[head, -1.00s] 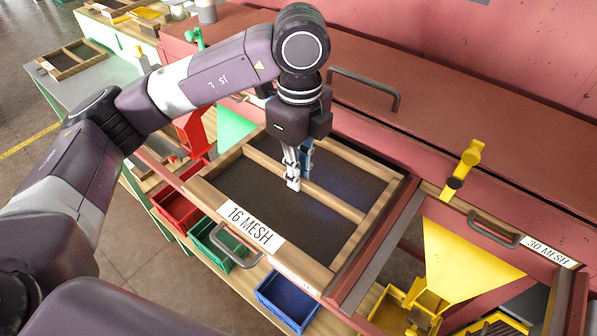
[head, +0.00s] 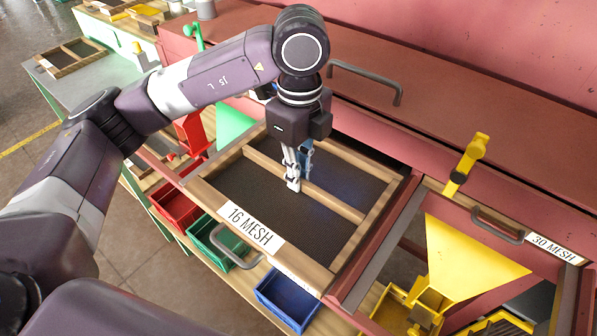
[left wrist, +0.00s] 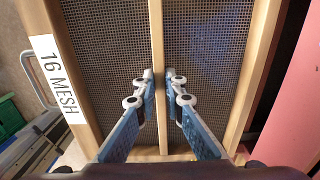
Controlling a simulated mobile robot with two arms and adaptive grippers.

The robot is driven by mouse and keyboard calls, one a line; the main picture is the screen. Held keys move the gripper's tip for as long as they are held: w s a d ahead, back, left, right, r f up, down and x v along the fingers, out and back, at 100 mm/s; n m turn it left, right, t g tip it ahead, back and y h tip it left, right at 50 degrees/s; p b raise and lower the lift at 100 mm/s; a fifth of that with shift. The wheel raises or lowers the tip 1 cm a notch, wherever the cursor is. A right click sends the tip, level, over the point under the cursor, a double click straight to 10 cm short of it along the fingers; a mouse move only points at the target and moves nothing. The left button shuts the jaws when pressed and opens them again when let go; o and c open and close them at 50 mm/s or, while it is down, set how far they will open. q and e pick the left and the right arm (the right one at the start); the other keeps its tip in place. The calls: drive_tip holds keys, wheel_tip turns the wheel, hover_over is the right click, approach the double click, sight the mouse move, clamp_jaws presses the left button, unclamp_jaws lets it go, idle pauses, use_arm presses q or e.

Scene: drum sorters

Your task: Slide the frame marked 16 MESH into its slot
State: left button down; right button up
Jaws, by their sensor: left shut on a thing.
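The frame marked 16 MESH (head: 283,257) is a wooden frame with dark mesh, a middle bar, a white label and a grey handle. It lies in front of the red machine, its far end by the dark slot opening (head: 345,143) and its right side beside a red and grey rail (head: 372,262). My left gripper (head: 294,186) points down and is shut on the middle bar. In the left wrist view, the fingertips (left wrist: 157,88) close on both sides of the bar of this frame (left wrist: 88,125). How far the far end sits in the slot is hidden. My right gripper is out of view.
To the right are a frame front marked 30 MESH (head: 553,247), a yellow lever (head: 466,163) and a yellow chute (head: 468,262). Red (head: 176,207), green (head: 212,240) and blue (head: 288,300) bins stand below. Another frame (head: 72,57) lies on the bench at far left.

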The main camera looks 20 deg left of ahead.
use_arm(q)
drive_tip(key=shift+f+b, duration=0.35)
drive_tip(key=shift+f, duration=0.1)
drive_tip(key=c, duration=1.9)
unclamp_jaws()
drive_tip(key=shift+c, duration=0.2)
wheel_tip(320, 180, up, 12)
